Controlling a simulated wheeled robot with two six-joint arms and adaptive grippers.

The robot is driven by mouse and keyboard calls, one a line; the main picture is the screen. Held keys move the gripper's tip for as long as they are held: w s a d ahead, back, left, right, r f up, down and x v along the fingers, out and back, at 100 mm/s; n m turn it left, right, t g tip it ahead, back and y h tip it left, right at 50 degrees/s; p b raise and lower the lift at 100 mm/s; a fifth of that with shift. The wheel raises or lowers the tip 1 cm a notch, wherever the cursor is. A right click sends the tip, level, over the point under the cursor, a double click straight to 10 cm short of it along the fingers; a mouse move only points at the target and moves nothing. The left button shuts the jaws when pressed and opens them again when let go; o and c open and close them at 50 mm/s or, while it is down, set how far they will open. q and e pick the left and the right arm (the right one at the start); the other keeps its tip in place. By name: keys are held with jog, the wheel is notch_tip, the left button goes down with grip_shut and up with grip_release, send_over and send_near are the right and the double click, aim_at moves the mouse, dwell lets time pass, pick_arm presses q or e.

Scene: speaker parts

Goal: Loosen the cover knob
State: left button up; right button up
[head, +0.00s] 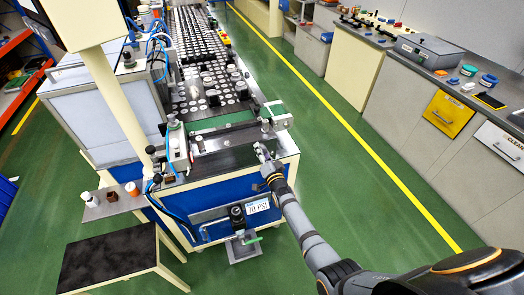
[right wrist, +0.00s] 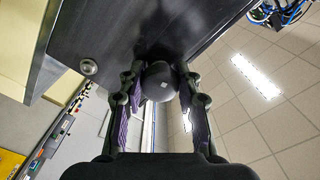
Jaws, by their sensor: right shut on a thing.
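My right gripper (head: 264,157) reaches the near right part of the machine's end station in the head view. In the right wrist view its two fingers (right wrist: 158,92) stand on either side of the cover knob (right wrist: 160,82), a dark round knob with a small pale square on its face. The gripper is shut on this knob. The knob sits against a dark flat panel (right wrist: 100,32). In the head view I cannot make out the knob apart from the gripper. My left gripper is not in view.
The machine's conveyor (head: 205,62) carries many round parts behind the end station. A dark-topped low table (head: 108,258) stands at the lower left. A counter with a grey case (head: 428,50) runs along the right. Green floor lies clear between.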

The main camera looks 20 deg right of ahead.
jog(key=shift+s+f+m, duration=0.2)
jog(key=shift+f+m, duration=0.25)
jog(key=shift+m, duration=0.45)
jog(key=o, duration=0.9)
jog(key=shift+c, duration=0.2)
jog(key=o, duration=0.3)
jog(key=shift+s+r, duration=0.1)
jog(key=shift+r, duration=0.25)
jog(key=s, duration=1.2)
jog(key=shift+d, duration=0.2)
